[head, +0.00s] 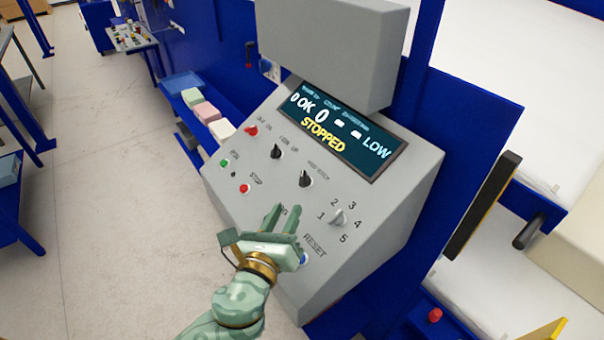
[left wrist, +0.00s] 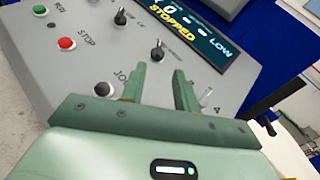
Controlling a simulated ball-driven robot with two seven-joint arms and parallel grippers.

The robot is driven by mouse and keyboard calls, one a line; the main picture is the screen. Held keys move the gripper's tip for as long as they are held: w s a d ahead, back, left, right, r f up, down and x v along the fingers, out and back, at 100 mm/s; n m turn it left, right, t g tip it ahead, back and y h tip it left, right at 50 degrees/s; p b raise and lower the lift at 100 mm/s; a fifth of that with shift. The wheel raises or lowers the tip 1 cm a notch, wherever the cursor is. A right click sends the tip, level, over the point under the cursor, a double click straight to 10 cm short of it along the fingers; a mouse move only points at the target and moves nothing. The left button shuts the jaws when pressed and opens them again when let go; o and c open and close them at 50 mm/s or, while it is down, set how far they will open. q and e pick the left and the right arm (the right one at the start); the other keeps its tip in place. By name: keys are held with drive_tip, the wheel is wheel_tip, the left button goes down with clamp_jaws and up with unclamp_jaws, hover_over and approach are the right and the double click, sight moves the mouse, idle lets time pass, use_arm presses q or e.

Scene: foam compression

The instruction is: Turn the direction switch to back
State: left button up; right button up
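A sloped grey control panel (head: 236,185) carries two black rotary switches. One switch (head: 277,152) is upper left; the other (head: 305,179) is below the screen. Both show in the left wrist view, the first (left wrist: 120,17) at the top and the second (left wrist: 158,50) beyond my fingers. Their labels are too blurred to tell which is the direction switch or where it points. My left gripper (head: 285,212) is open and empty over the lower panel, below both switches. In the left wrist view its fingers (left wrist: 160,74) are apart. My right gripper is not in view.
The screen (head: 340,133) reads STOPPED. Nearby are a red knob (head: 251,131), a green button (head: 224,163), a red stop button (head: 244,188), a numbered dial (head: 338,216) and a blue reset button (head: 303,259). A grey box (head: 330,45) overhangs the screen. Foam blocks (head: 206,112) lie left.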

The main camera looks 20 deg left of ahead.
sight(301, 180)
use_arm(q)
drive_tip(key=w, duration=1.1)
drive_tip(key=shift+w+d, duration=0.2)
drive_tip(key=shift+w, duration=0.2)
drive_tip(key=c, duration=0.7)
